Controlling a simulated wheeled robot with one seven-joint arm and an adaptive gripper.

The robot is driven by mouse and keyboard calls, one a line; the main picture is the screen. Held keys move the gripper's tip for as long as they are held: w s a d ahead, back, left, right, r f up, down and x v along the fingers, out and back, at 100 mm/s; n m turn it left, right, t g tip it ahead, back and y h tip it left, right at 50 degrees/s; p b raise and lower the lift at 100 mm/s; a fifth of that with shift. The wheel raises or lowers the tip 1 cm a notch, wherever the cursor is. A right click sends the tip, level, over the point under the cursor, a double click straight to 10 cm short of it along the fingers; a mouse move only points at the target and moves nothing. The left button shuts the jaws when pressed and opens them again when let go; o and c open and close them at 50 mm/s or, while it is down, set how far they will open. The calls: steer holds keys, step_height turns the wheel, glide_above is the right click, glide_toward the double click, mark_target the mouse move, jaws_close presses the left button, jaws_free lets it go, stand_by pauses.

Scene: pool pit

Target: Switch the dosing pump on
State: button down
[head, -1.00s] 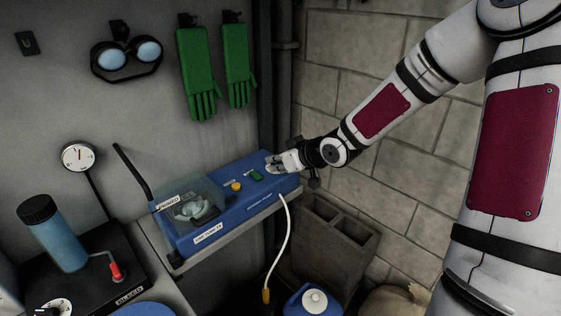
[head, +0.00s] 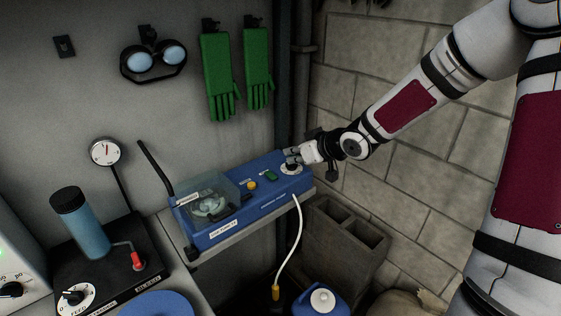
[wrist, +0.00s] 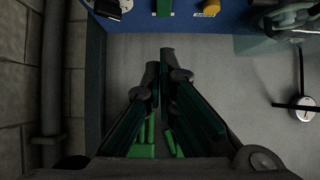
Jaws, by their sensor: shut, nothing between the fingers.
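The dosing pump (head: 215,234) is a blue box on a ledge, with a clear cover over its pump head at the left. Its top has a yellow button (head: 252,185), a green switch (head: 271,176) and a black knob on a white dial (head: 292,167). My gripper (head: 290,155) is shut and empty, just above and behind the dial. In the wrist view my gripper (wrist: 158,62) has its fingers together, with the green switch (wrist: 163,8) ahead of the tips and the black knob (wrist: 107,7) to the left. I cannot tell the switch's position.
A brick wall (head: 390,190) and a vertical pipe (head: 301,80) stand close on the right. Green gloves (head: 216,75) and goggles (head: 153,60) hang behind. A feeder unit (head: 110,265) stands left.

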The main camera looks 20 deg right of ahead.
steer(key=shift+w+a+r+p, duration=0.1)
steer(key=shift+w+r+p, duration=0.3)
steer(key=shift+r, duration=0.35)
steer(key=b, duration=0.3)
glide_above(272, 173)
steer(key=s, duration=0.1)
step_height(272, 173, down, 6)
steer(key=shift+s+r, duration=0.1)
steer(key=shift+r, duration=0.1)
steer(key=f, duration=0.3)
steer(key=shift+w, duration=0.4)
steer(key=shift+w+f, duration=0.1)
steer(key=shift+f, duration=0.5)
